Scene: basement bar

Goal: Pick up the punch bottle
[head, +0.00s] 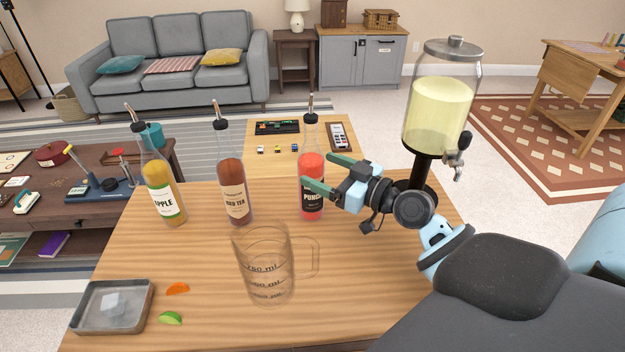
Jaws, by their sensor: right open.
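The punch bottle (311,172) stands upright on the wooden table, with red liquid, a dark label reading PUNCH and a pourer on top. My right gripper (317,171) comes in from the right at the bottle's body. I cannot tell whether either finger touches the glass. My left gripper is not in view.
An iced tea bottle (234,190) and an apple bottle (161,190) stand to the left. A clear measuring jug (266,262) stands in front. A drink dispenser (437,112) is behind my right arm. A metal tray (82,322) and fruit slices (170,318) lie front left.

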